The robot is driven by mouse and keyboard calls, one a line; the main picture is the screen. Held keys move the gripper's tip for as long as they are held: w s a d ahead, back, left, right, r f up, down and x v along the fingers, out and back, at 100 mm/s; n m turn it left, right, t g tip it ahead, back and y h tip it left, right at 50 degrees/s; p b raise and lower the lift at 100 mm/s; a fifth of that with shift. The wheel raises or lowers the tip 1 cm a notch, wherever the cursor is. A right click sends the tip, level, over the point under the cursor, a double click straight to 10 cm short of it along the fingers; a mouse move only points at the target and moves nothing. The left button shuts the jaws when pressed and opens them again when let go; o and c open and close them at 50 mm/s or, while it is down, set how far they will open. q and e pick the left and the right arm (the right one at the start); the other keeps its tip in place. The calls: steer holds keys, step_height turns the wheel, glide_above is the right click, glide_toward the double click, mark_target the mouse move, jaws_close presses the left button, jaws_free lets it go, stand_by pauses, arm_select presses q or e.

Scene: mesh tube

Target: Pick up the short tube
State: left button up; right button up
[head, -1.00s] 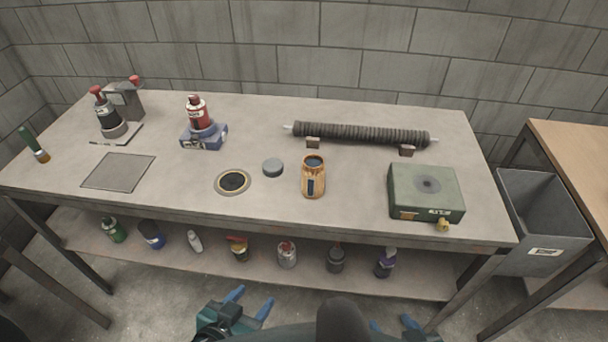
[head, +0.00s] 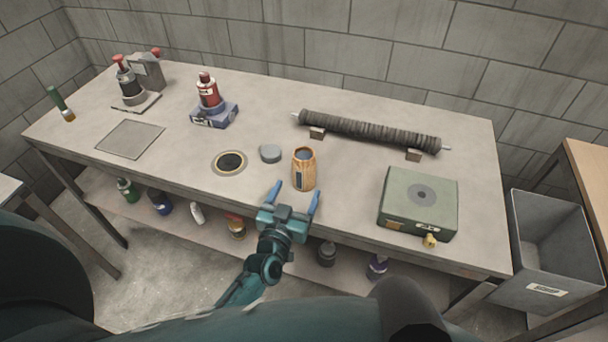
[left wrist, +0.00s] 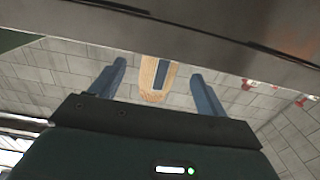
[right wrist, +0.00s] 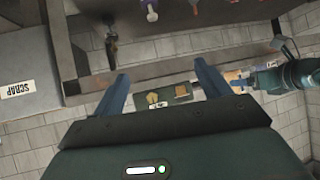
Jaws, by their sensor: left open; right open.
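The short tube (head: 304,172) is a tan-orange open-topped cylinder with a dark label, standing upright near the table's front edge.
A long dark mesh roll (head: 370,131) lies on two blocks behind the tube. A green box (head: 418,204) stands to the right, a grey puck (head: 270,153) and a ringed disc (head: 229,162) to the left. A grey bin (head: 552,245) stands right of the table.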

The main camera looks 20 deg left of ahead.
mark_target(300, 181)
arm_select(q)
steer(key=w+b, duration=0.2)
steer(key=w, duration=0.3)
steer(key=shift+w+r, duration=0.15)
steer(key=shift+w, duration=0.05)
steer(key=c, duration=1)
steer(key=shift+r, duration=0.1)
steer(key=shift+c, duration=0.2)
